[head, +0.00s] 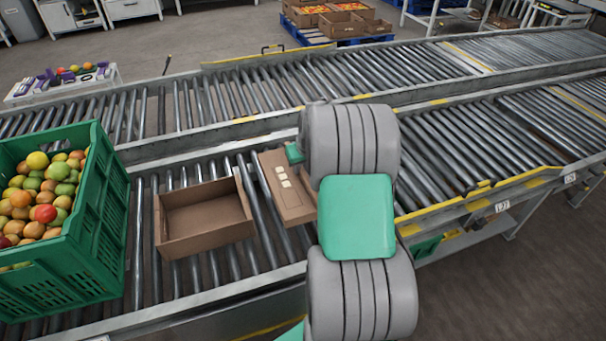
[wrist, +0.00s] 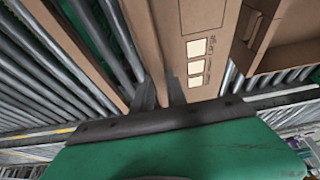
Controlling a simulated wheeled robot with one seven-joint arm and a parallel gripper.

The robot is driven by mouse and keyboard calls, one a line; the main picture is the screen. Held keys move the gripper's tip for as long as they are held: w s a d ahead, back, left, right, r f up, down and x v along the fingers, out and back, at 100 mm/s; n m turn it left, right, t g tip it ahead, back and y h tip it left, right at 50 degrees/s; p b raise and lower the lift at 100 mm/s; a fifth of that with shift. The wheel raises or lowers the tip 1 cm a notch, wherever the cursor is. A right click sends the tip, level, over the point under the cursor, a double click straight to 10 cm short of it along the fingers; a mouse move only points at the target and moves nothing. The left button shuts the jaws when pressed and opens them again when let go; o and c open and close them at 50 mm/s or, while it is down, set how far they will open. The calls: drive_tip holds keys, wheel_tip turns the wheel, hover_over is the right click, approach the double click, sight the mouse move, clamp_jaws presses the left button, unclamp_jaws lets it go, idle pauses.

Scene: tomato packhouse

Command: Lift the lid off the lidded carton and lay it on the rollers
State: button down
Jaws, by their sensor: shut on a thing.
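In the head view a brown cardboard lid (head: 282,190) with pale square labels is just right of an open brown carton (head: 204,215) on the rollers. The carton looks empty. The labelled lid shows in the wrist view (wrist: 205,62), with the open carton (wrist: 290,38) beside it at the right. My gripper (wrist: 160,92) has its fingers at the lid's edge, shut on it. My arm hides the gripper and the lid's right part in the head view. I cannot tell whether the lid touches the rollers.
A green crate (head: 109,225) full of tomatoes stands left of the carton. The roller conveyor (head: 480,150) is clear to the right, with a yellow-edged rail (head: 470,196) along its near side. In the wrist view another brown cardboard strip (wrist: 75,52) lies left of my fingers.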

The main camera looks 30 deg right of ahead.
drive_tip(key=shift+d+f, duration=0.3)
drive_tip(key=shift+d, duration=0.05)
drive_tip(key=shift+f+b, duration=2.4)
drive_tip(key=shift+f, duration=1.3)
drive_tip(key=c, duration=1.3)
unclamp_jaws()
drive_tip(key=shift+c, duration=1.4)
drive_tip(key=shift+r, duration=0.15)
drive_tip(key=shift+r+p, duration=2)
drive_tip(key=shift+r, duration=0.85)
